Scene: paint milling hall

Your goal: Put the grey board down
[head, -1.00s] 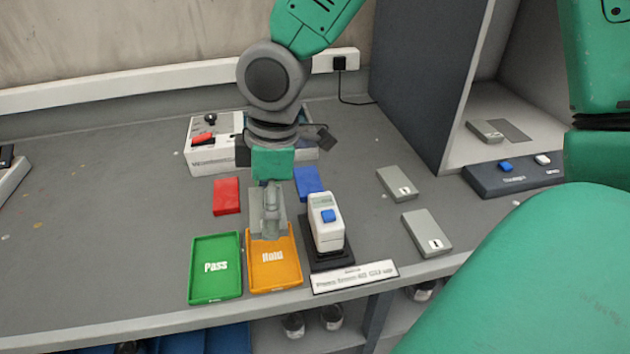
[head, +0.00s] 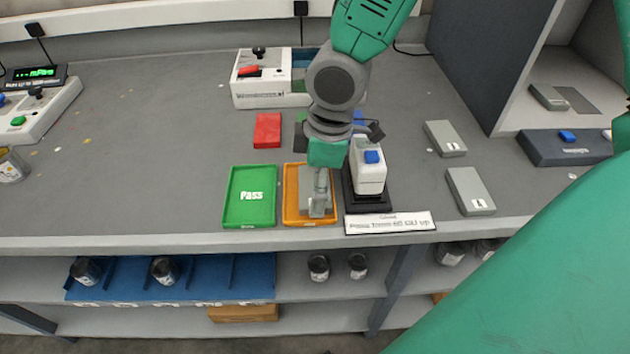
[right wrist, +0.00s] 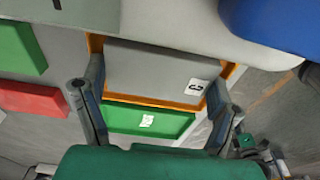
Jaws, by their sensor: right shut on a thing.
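The grey board (head: 304,190) is a flat plate with a small white label, held flat at the orange Hold tray (head: 289,206). My right gripper (head: 319,207) reaches down over the tray and is shut on the board. In the right wrist view the board (right wrist: 150,68) lies between the two fingers, with the orange rim (right wrist: 160,102) showing around it. I cannot tell whether its underside touches the tray floor. The gripper hides part of the board and tray in the head view. My left gripper is not in view.
The green Pass tray (head: 250,197) is left of the Hold tray. A white device with a blue button (head: 369,172) stands close on the right. A red block (head: 268,130) lies behind. Two grey boards (head: 470,191) (head: 445,138) lie farther right.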

